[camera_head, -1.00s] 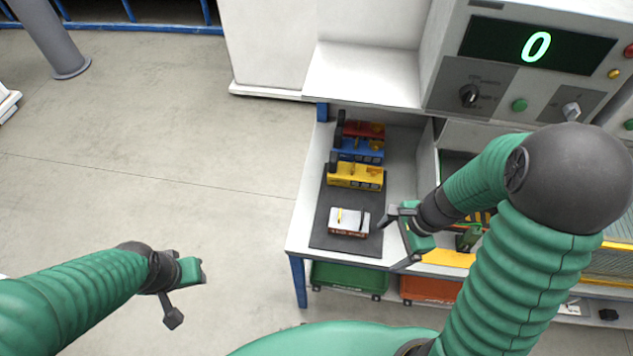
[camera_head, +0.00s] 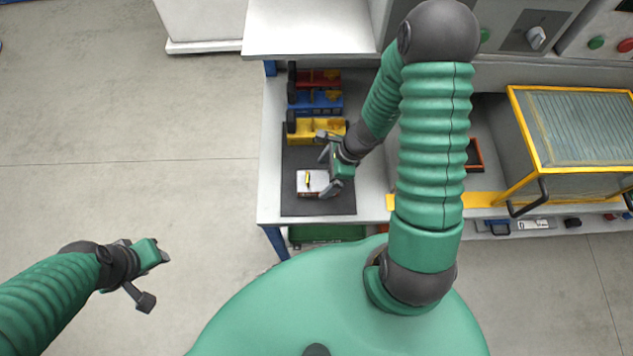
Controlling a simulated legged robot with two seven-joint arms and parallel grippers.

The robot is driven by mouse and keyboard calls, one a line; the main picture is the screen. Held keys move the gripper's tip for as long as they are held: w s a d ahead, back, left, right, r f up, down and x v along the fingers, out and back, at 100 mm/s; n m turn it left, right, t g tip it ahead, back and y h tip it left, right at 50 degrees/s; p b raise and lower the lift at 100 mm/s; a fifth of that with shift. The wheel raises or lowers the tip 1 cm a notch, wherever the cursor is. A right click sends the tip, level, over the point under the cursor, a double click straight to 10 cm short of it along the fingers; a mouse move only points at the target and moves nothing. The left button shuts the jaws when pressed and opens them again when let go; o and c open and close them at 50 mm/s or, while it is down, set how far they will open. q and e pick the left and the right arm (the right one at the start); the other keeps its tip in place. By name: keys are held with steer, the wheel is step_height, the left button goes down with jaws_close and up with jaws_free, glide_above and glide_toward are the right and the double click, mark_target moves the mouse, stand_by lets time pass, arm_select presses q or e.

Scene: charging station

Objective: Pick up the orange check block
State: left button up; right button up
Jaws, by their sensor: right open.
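A small block (camera_head: 313,177) with a pale top and a reddish-brown side lies on the dark mat (camera_head: 300,209), at the table's left end; it is the likeliest orange check block. A yellow mark shows on its top. My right gripper (camera_head: 325,172) is open and empty, with its fingers spread over the block's right part. One finger is behind the block and the other is by its front right corner. I cannot tell whether they touch it. My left gripper (camera_head: 155,279) is open and empty, over the floor at left.
A yellow block (camera_head: 304,132), a blue block (camera_head: 318,107) and a red block (camera_head: 318,78) stand in a row behind. A yellow-framed clear box (camera_head: 575,125) stands at right. A white shelf (camera_head: 305,30) juts out behind. The floor at left is clear.

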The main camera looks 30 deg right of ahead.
mark_target(318, 181)
steer(key=x, duration=0.2)
steer(key=b+x, duration=0.1)
steer(key=shift+d+f, duration=0.1)
steer(key=shift+f, duration=0.35)
steer(key=shift+w+a, duration=0.3)
steer(key=shift+a, duration=0.45)
steer(key=shift+c, duration=0.3)
steer(key=shift+r, duration=0.1)
steer(key=shift+c, duration=1.1)
steer(key=shift+s, duration=0.1)
steer(key=shift+c, duration=1.1)
steer(key=shift+d, duration=0.5)
steer(key=c, duration=1.2)
arm_select(q)
steer(key=shift+s+f, duration=0.4)
arm_select(e)
steer(key=shift+a, duration=0.2)
steer(key=shift+c, duration=0.2)
